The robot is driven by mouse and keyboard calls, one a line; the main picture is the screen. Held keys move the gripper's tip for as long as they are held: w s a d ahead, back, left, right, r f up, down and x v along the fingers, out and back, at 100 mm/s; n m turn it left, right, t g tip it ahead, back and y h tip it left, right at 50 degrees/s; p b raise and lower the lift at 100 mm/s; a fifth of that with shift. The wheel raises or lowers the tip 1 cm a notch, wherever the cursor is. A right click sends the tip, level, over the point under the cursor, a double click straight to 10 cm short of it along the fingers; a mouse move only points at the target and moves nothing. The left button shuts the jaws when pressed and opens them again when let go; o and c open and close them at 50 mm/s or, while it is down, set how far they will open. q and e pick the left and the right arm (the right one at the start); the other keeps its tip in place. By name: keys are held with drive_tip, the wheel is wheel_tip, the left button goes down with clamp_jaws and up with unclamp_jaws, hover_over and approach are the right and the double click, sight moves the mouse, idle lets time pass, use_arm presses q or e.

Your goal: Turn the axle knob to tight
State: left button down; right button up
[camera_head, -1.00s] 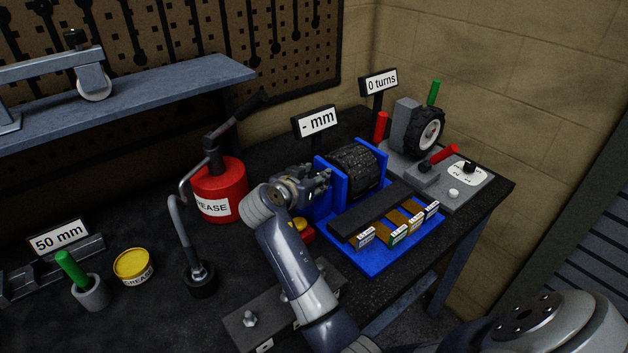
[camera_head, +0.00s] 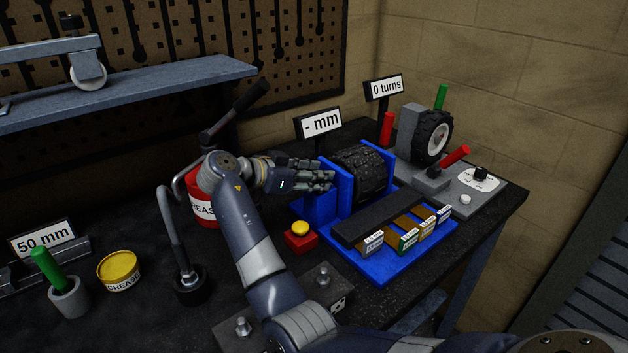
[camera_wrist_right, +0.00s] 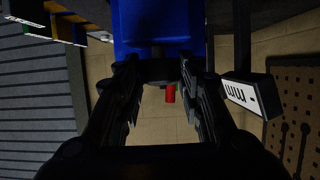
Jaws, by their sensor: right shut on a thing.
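The blue stand (camera_head: 343,185) holds a black tire roller (camera_head: 362,172) between its side plates. My right gripper (camera_head: 326,178) reaches from the left to the stand's left side, where its fingers hide the axle knob in the head view. In the right wrist view the gripper's fingers (camera_wrist_right: 160,85) close on both sides of the dark axle knob (camera_wrist_right: 160,70), in front of the blue stand. The sign above reads "- mm" (camera_head: 319,123). The knob's turned position cannot be told. My left gripper is not in view.
A red box with a yellow button (camera_head: 300,229) sits just below my right wrist. Labelled blocks (camera_head: 408,239) lie on the stand's front. A wheel device (camera_head: 432,137) stands at the right.

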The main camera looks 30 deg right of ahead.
drive_tip(key=shift+d, duration=0.1)
drive_tip(key=o, duration=0.6)
drive_tip(key=shift+o, duration=0.9)
drive_tip(key=shift+d, duration=0.15)
drive_tip(key=shift+a, duration=0.3)
drive_tip(key=v, duration=0.7)
drive_tip(key=shift+d, duration=0.1)
